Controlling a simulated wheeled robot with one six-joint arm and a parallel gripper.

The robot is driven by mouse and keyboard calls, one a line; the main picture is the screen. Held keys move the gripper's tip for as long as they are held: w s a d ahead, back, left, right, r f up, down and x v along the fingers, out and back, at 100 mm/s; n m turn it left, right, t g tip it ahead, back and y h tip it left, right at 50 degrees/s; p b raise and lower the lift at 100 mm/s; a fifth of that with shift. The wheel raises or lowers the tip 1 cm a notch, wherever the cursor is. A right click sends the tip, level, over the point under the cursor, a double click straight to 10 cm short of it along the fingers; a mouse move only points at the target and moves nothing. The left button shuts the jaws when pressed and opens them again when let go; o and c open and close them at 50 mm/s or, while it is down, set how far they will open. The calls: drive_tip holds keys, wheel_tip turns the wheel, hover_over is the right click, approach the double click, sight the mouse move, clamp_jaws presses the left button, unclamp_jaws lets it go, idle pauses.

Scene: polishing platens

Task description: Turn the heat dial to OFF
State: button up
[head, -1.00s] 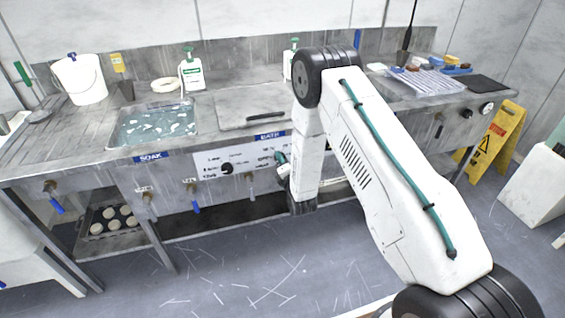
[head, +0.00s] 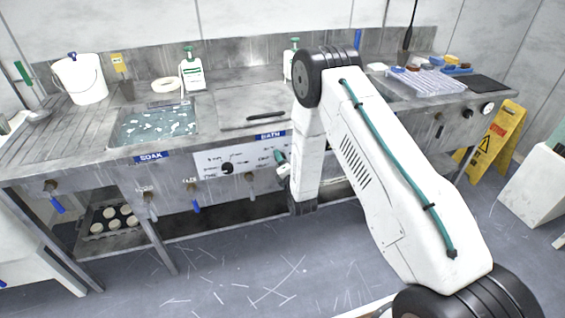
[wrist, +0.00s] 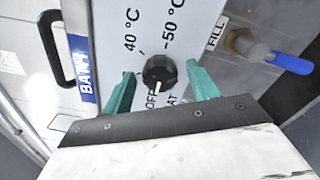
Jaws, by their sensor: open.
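The heat dial (wrist: 160,73) is a round black knob on a white panel marked 40 °C, 50 °C, OFF and HEAT. Its white mark points down in the wrist view, towards the OFF and HEAT lettering; I cannot tell if it lines up exactly with OFF. In the head view the dial (head: 227,168) shows on the front of the bench. My gripper (wrist: 159,76) is open, with one teal finger on each side of the dial in the wrist view. A gap shows on both sides, and I see no contact. In the head view my gripper (head: 281,158) is partly hidden by my arm.
A BATH sign (wrist: 84,70) and a black handle (wrist: 57,48) lie left of the dial in the wrist view. A blue-handled tap (wrist: 290,63) is at the right. In the head view, a soak basin (head: 196,112) sits in the bench top (head: 60,135).

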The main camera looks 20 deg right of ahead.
drive_tip(key=s, duration=0.7)
drive_tip(key=shift+s, duration=0.4)
drive_tip(key=s+f+m+g, duration=0.7)
drive_tip(key=f+m+g, duration=0.1)
drive_tip(key=m+g, duration=0.25)
drive_tip(key=s+d+r+m+g, duration=0.1)
drive_tip(key=s+r+m, duration=0.3)
drive_tip(key=s+r, duration=0.7)
drive_tip(key=s+d+r+m+g, duration=0.1)
drive_tip(key=s+r+m+g, duration=0.2)
drive_tip(key=s+r, duration=0.8)
drive_tip(key=s+d+r+m+g, duration=0.1)
drive_tip(key=s+r+m, duration=0.5)
drive_tip(key=r, duration=1.5)
drive_tip(key=s+g, duration=0.1)
drive_tip(key=s, duration=0.4)
drive_tip(key=shift+s+r, duration=0.25)
drive_tip(key=shift+s, duration=0.05)
